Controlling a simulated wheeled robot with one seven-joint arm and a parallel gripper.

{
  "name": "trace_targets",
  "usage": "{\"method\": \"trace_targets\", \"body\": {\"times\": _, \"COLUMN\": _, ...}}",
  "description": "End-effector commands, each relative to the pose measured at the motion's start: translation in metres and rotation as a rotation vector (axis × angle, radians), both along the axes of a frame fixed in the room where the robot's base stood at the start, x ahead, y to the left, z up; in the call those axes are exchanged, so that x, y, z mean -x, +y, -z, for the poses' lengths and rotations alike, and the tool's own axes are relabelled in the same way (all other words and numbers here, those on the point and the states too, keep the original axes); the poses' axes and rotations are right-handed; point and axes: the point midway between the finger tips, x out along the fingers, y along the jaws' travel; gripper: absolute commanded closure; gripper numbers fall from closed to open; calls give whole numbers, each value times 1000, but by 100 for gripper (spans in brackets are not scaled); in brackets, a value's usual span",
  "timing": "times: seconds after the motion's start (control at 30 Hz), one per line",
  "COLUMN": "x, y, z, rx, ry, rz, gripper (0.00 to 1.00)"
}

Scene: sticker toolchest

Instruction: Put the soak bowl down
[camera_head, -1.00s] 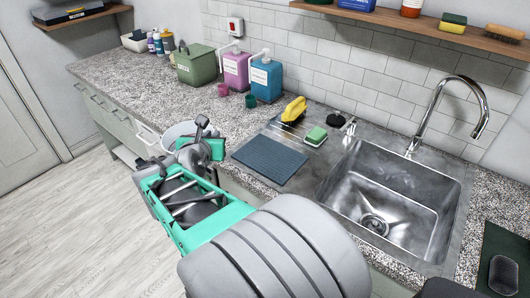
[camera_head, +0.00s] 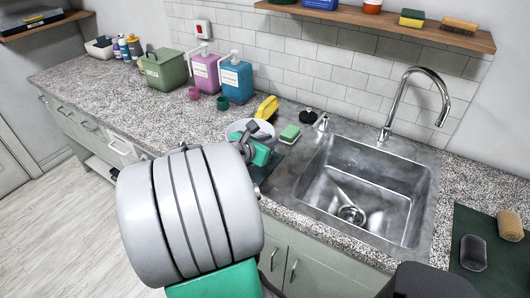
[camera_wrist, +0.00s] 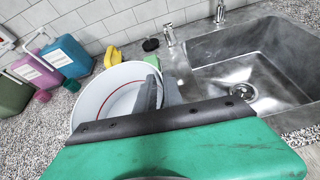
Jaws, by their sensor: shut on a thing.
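The soak bowl (camera_head: 238,128) is white and wide. In the wrist view the bowl (camera_wrist: 96,97) shows a red line round its inside and looks empty in the part I see. The bowl is tilted in the wrist view and hangs at the left side of the sink, over or near the blue-grey mat (camera_head: 270,168). I cannot tell whether it touches anything below. My arm hides much of the mat.
The steel sink (camera_head: 366,180) with its tap (camera_head: 412,105) lies right of the bowl. A green sponge (camera_head: 290,132) and yellow object (camera_head: 266,107) stand close behind it. Pink (camera_head: 205,73) and blue (camera_head: 236,80) dispensers stand further left. The left counter (camera_head: 120,95) has free room.

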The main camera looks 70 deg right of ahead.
Motion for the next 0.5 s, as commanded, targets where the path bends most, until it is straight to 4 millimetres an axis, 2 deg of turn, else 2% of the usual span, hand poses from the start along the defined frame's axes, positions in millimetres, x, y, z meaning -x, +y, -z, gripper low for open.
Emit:
{"method": "trace_targets", "body": {"times": 0.1, "x": -8, "y": -23, "z": 29, "rx": -4, "ry": 5, "rz": 2, "gripper": 100}}
{"method": "trace_targets", "body": {"times": 0.2, "x": -14, "y": -36, "z": 46, "rx": -1, "ry": 2, "rz": 0, "gripper": 100}}
{"method": "trace_targets", "body": {"times": 0.37, "x": -19, "y": -47, "z": 59, "rx": 0, "ry": 2, "rz": -1, "gripper": 100}}
{"method": "trace_targets", "body": {"times": 0.5, "x": -20, "y": -48, "z": 82, "rx": -3, "ry": 4, "rz": -2, "gripper": 100}}
